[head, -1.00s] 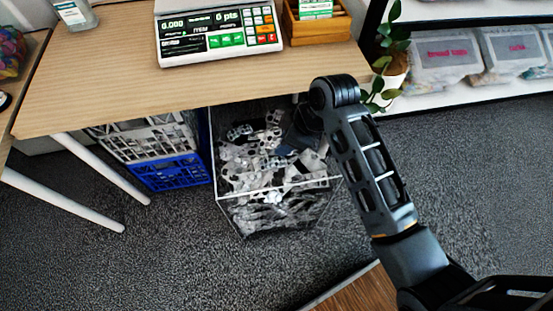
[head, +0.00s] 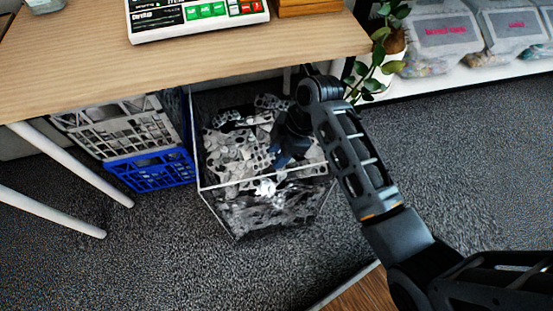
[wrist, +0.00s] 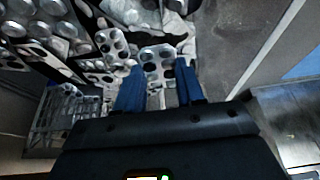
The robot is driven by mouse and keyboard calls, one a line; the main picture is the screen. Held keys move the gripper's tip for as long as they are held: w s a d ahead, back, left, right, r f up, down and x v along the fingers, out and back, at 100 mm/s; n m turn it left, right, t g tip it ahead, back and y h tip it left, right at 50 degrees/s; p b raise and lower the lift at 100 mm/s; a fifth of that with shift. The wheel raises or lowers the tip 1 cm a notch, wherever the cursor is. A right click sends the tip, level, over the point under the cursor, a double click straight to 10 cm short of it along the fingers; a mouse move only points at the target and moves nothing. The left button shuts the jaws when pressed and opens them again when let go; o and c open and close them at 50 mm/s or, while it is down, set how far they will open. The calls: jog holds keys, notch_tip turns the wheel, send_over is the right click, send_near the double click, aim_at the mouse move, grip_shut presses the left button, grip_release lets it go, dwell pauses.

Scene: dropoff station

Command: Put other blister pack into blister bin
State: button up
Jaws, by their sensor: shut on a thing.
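The blister bin (head: 232,184) is a clear, thin-rimmed box under the table, filled with silver and white blister packs (head: 238,150). My gripper (head: 284,158) reaches down into the right part of the bin, among the packs. In the wrist view, its two blue fingers (wrist: 158,68) stand apart with a silver blister pack (wrist: 152,58) between their tips. My gripper is shut on this pack. Other packs lie close around it, so the held pack's full outline is hard to tell. In the head view the held pack cannot be told from the pile.
White and blue crates (head: 152,168) stand left of the bin. The carpet in front is clear.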

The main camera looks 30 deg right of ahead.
jog(key=shift+f+b, duration=0.45)
jog(key=shift+f, duration=1.65)
jog(key=shift+f, duration=0.15)
jog(key=o, duration=0.7)
jog(key=p+v, duration=0.2)
jog(key=v, duration=1)
